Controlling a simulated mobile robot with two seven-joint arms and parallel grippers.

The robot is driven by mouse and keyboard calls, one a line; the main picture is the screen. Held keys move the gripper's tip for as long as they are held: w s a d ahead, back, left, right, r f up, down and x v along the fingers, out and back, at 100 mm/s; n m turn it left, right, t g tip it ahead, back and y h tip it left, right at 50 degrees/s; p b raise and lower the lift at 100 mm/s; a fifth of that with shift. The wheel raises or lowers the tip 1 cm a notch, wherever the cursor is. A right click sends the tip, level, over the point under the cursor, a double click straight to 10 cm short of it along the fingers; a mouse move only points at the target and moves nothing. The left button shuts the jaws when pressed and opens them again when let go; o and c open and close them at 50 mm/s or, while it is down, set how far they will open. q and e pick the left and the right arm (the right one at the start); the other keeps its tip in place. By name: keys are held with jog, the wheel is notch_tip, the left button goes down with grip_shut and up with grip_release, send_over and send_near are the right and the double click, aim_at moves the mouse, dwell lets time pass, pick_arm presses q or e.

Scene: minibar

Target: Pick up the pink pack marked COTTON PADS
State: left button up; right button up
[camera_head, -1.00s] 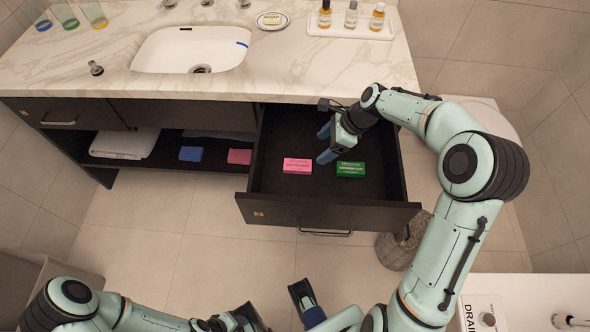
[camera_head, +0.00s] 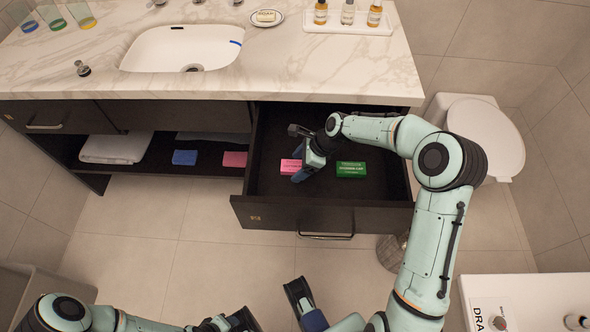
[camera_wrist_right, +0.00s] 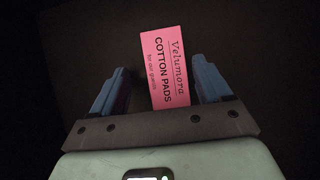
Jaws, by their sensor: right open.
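The pink pack (camera_head: 290,166) lies in the open drawer, partly hidden by my right gripper (camera_head: 302,174). In the right wrist view, the pink pack (camera_wrist_right: 165,60) shows the words COTTON PADS. My right gripper (camera_wrist_right: 165,88) is open there, with one blue finger on each side of the pack's near end. The pack looks nearer the right-hand finger, and contact cannot be told. My left gripper (camera_head: 262,316) is low in the head view, partly cut off by the bottom edge, and its opening is unclear.
A green box (camera_head: 351,169) lies right of the pink pack in the drawer (camera_head: 322,214). Blue (camera_head: 185,157) and pink (camera_head: 235,159) items and a folded towel (camera_head: 116,148) rest on the open shelf at left. The marble counter (camera_head: 290,75) overhangs behind the drawer.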

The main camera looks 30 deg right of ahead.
jog(key=shift+w+a+f, duration=0.1)
jog(key=shift+a+f, duration=0.1)
jog(key=shift+f, duration=0.1)
jog(key=c, duration=1.1)
